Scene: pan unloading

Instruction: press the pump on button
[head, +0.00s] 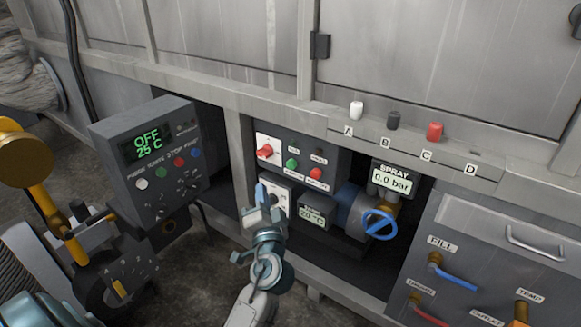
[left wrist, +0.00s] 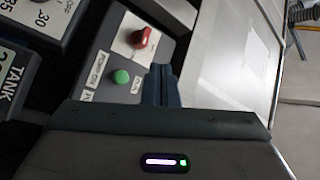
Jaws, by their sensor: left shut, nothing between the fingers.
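The pump on button is the green button (head: 292,163) on the dark control panel (head: 330,157) in the recess. It also shows in the left wrist view (left wrist: 121,76), left of my fingers, with a small label beside it. My left gripper (head: 261,192) is shut and empty. In the head view its tips are below and left of the green button, in front of the panel area. In the left wrist view the closed fingers (left wrist: 161,84) point toward the panel edge, apart from the button in the picture. My right gripper is not in view.
A red rotary switch (head: 265,152) is left of the green button, and a red button (head: 316,174) is right of it. A white dial plate (head: 274,197) and a temperature display (head: 315,212) sit below. A blue valve wheel (head: 380,225) stands right. The frame beam (head: 290,112) runs above.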

